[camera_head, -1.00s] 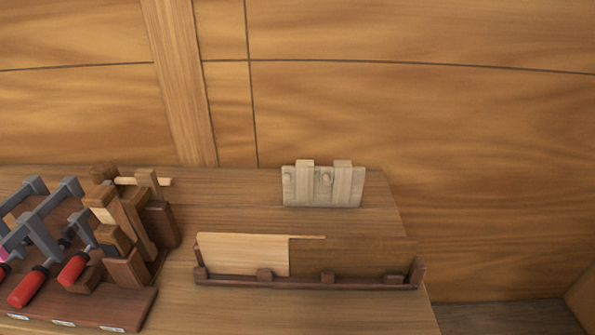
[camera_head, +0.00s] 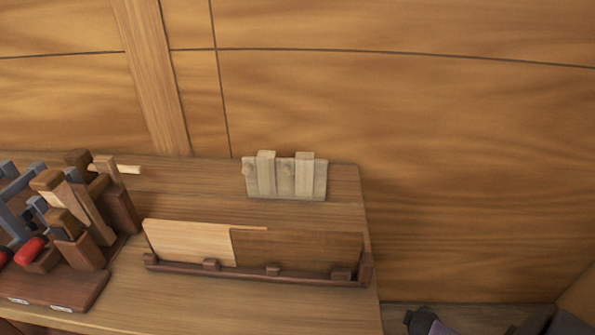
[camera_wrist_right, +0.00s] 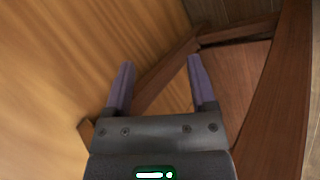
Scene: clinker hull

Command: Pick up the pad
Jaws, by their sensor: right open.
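I cannot tell for sure which thing is the pad. A low dark rack (camera_head: 255,273) on the bench holds a pale thin board (camera_head: 187,241) on the left and a darker brown board (camera_head: 300,247) on the right. Behind it stands a small greyish wooden holder (camera_head: 286,188) with two upright pale blocks (camera_head: 304,173). In the right wrist view my right gripper (camera_wrist_right: 159,68) is open, with nothing between its purple fingers. Part of my right arm shows at the bottom right of the head view, apart from the bench things. My left gripper is out of view.
A tool stand (camera_head: 75,235) with wooden-handled tools and red-handled clamps (camera_head: 28,250) fills the left of the bench (camera_head: 210,300). The planked hull wall (camera_head: 430,140) rises behind. The bench front is clear. Wooden timbers (camera_wrist_right: 270,110) lie close to the right gripper.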

